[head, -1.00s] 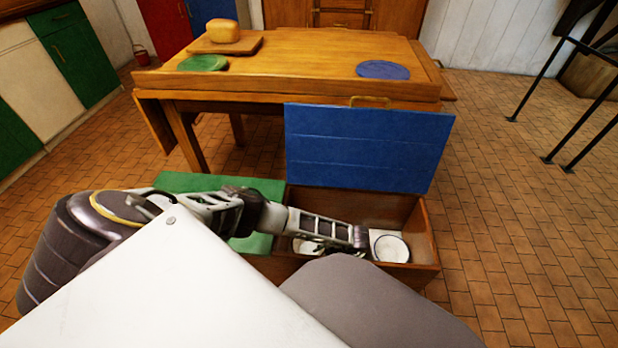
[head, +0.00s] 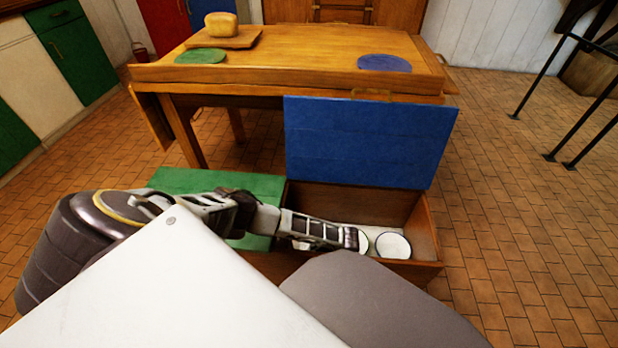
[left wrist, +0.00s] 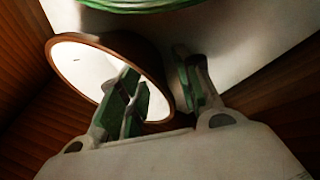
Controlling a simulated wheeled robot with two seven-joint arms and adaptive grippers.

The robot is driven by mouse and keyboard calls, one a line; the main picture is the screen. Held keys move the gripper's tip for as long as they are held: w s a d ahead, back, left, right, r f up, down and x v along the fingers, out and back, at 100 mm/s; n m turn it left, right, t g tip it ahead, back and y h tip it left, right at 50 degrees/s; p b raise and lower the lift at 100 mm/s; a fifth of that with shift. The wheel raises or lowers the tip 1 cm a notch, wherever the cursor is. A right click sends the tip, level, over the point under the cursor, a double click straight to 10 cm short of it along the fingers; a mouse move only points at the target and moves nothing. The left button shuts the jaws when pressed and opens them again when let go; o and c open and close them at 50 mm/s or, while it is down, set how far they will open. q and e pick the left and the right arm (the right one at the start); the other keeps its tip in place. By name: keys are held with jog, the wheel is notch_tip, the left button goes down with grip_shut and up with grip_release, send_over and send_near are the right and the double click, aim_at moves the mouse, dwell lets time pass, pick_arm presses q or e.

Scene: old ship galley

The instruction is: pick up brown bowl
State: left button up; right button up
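The brown bowl (left wrist: 68,60), brown outside and white inside, shows large in the left wrist view, its mouth turned toward the lower left. My left gripper (left wrist: 158,78) straddles its wall there: one finger is inside the mouth, the other outside on the right. The fingers are apart, and I see no clear grip on the wall. In the head view my left gripper (head: 350,238) reaches down into the open wooden chest (head: 424,230); I cannot make out the brown bowl there. My right gripper is not in view.
The blue lid (head: 370,143) stands raised; the green lid (head: 225,190) lies flat. A table (head: 310,65) stands behind. A green-rimmed item (left wrist: 130,5) borders the wrist view's top.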

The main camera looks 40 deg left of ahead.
pick_arm(q)
jog(key=c, duration=0.5)
grip_shut()
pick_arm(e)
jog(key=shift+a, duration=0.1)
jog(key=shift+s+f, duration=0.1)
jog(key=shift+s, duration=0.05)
pick_arm(q)
jog(key=shift+r, duration=0.2)
jog(key=shift+r+p, duration=0.8)
jog(key=shift+r, duration=0.45)
notch_tip(320, 180, up, 5)
jog(key=shift+f+p, duration=0.1)
jog(key=shift+p, duration=1.15)
jog(key=shift+r+p, duration=0.45)
jog(key=shift+r, duration=0.75)
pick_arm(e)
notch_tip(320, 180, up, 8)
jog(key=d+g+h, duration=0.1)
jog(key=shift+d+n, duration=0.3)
